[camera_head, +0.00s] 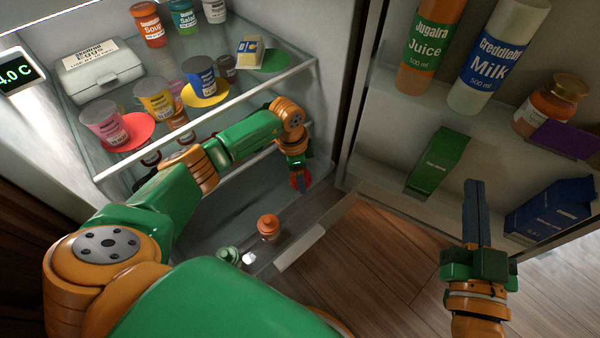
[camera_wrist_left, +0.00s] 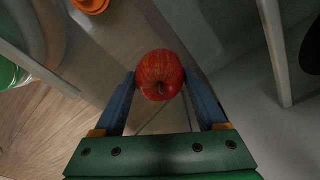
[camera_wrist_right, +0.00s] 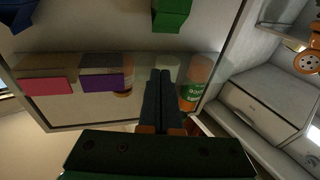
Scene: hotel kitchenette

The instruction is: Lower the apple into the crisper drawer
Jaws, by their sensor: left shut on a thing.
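A red apple (camera_head: 301,181) is held between the blue fingers of my left gripper (camera_head: 297,175). The left wrist view shows the apple (camera_wrist_left: 160,75) pinched between the two fingertips (camera_wrist_left: 158,88). In the head view, the apple appears over the back right of the open crisper drawer (camera_head: 312,228), below the glass shelves; its exact height is hard to tell. My right gripper (camera_head: 473,190) is empty, fingers together, near the fridge door shelves.
Above the drawer, a glass shelf (camera_head: 250,76) holds several yogurt cups and an egg carton (camera_head: 98,70). On the right, the open fridge door holds a juice bottle (camera_head: 430,45), a milk bottle (camera_head: 488,60), a green carton (camera_head: 438,162) and a blue box (camera_head: 552,208).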

